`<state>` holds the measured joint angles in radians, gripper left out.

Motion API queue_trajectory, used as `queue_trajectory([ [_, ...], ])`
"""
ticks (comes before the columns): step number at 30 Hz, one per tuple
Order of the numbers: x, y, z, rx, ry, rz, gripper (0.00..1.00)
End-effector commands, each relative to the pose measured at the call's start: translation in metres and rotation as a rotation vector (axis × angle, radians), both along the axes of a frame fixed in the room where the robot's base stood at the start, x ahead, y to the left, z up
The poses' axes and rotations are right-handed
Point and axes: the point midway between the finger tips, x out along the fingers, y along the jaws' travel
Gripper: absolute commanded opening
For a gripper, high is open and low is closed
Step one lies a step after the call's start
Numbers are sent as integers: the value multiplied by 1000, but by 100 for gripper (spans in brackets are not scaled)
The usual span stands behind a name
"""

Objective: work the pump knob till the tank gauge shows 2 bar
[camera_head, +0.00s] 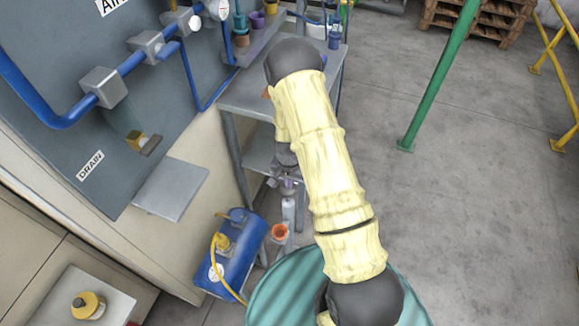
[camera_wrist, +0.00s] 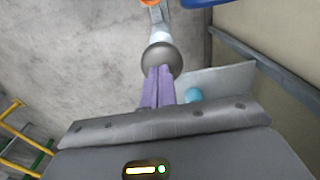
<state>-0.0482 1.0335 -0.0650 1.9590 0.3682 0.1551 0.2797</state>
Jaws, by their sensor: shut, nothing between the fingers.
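The blue tank (camera_head: 238,262) stands on the floor left of my arm. Its white gauge (camera_head: 216,272) faces up; its needle is too small to read. A yellow hose runs over the tank. In the wrist view, the round grey pump knob (camera_wrist: 161,60) sits at the tips of my gripper (camera_wrist: 159,72). The purple fingers are shut with nothing between them. The tips overlap the knob's near edge; I cannot tell if they touch it. The pale pump body (camera_head: 288,207) shows below my gripper (camera_head: 287,184) in the head view.
An orange cup-shaped part (camera_head: 280,231) is beside the tank. A grey shelf bench (camera_head: 262,95) stands behind my arm, and a wall panel (camera_head: 60,115) with blue pipes is at left. A light blue ball (camera_wrist: 194,95) is close right of the fingers. Open floor lies right.

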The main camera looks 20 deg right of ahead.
Motion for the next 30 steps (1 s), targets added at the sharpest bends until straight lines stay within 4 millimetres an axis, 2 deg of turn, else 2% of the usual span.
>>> queue_trajectory([
  [2,-5,0,-4,0,12,1,0],
  [8,-5,0,13,1,9,0,0],
  [17,-2,0,57,0,-2,0,0],
  [30,-2,0,130,0,-5,0,0],
])
